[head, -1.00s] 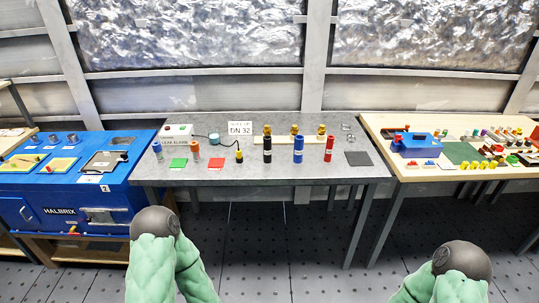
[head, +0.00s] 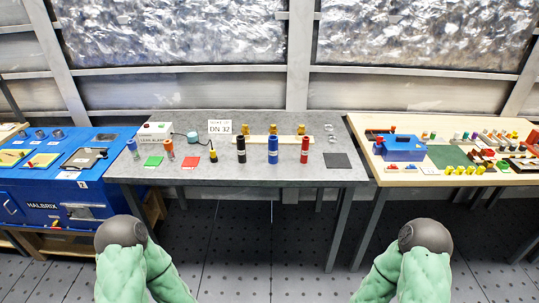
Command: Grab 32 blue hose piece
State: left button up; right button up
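A blue hose piece (head: 273,150) stands upright on the grey table (head: 220,176), between a black hose piece (head: 241,149) and a red hose piece (head: 304,150). A white sign (head: 220,127) behind them reads DN 32. Any number on the blue piece is too small to read. My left arm comes in at the lower left and my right arm at the lower right, both well in front of the table. Only their green and dark grey links show. Neither gripper is in the picture.
Brass fittings (head: 273,130) stand on a wooden strip behind the hose pieces. A blue HALBRIX bench (head: 60,190) stands left, a wooden table (head: 450,178) right.

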aim_at(273, 150)
jog(key=i, duration=1.35)
